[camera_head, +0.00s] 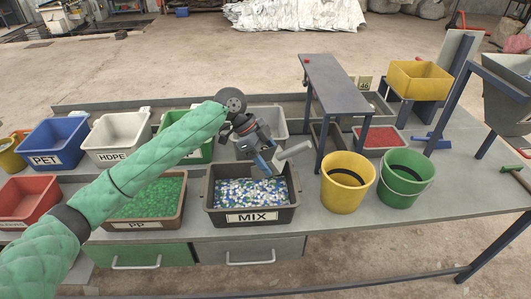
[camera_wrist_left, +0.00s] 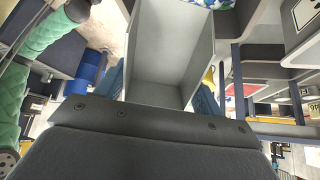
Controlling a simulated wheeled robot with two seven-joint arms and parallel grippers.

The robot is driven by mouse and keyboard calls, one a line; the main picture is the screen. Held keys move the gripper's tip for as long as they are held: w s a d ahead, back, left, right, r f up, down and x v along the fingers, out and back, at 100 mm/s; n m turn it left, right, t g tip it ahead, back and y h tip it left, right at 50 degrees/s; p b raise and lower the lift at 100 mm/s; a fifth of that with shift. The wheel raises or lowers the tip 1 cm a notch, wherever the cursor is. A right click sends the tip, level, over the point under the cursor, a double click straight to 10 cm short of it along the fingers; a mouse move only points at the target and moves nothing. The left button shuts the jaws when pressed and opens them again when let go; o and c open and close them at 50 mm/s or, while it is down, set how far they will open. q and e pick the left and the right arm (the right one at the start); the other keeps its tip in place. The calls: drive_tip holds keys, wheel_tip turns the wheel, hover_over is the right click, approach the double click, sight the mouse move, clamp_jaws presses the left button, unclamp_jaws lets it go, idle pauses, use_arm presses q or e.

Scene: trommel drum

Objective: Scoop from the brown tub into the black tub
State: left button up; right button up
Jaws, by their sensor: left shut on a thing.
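The black tub (camera_head: 215,214), labelled MIX, stands at the front middle and holds blue, white and some green bits. The brown tub (camera_head: 168,223), labelled PP, stands left of it, full of green granules. My left gripper (camera_head: 268,158) is over the back of the black tub, shut on a grey scoop (camera_head: 294,150). The scoop is above the tub's back right part, tilted. In the left wrist view the scoop's grey inside (camera_wrist_left: 170,50) looks bare, with part of its far end cut off. My right gripper is out of view.
Yellow (camera_head: 345,198) and green (camera_head: 402,195) buckets stand close to the right of the black tub. A blue-grey stand (camera_head: 345,85) rises behind them. Blue PET (camera_head: 45,152) and white HDPE (camera_head: 112,150) bins stand at the back left, a red bin (camera_head: 25,205) at front left.

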sight(279, 153)
use_arm(q)
drive_tip(key=shift+s+d+r+t+y+p, duration=0.2)
drive_tip(key=shift+d+r+t+y+p, duration=0.15)
drive_tip(key=shift+y+p, duration=0.25)
drive_tip(key=shift+s+d+r+t+y+p, duration=0.2)
drive_tip(key=shift+d+y+p, duration=0.2)
drive_tip(key=shift+y+p, duration=0.15)
drive_tip(key=shift+d+f+y+p, duration=0.15)
drive_tip(key=shift+d+y+p, duration=0.05)
drive_tip(key=shift+y+p, duration=0.15)
drive_tip(key=shift+s+d+r+t+y+p, duration=0.15)
drive_tip(key=shift+d+r+t+y+p, duration=0.25)
drive_tip(key=shift+y+p, duration=0.6)
drive_tip(key=shift+s+d+t+y+p, duration=0.1)
drive_tip(key=shift+d+t+y+p, duration=0.2)
drive_tip(key=shift+p, duration=0.5)
drive_tip(key=shift+f+y, duration=0.15)
drive_tip(key=shift+y, duration=0.15)
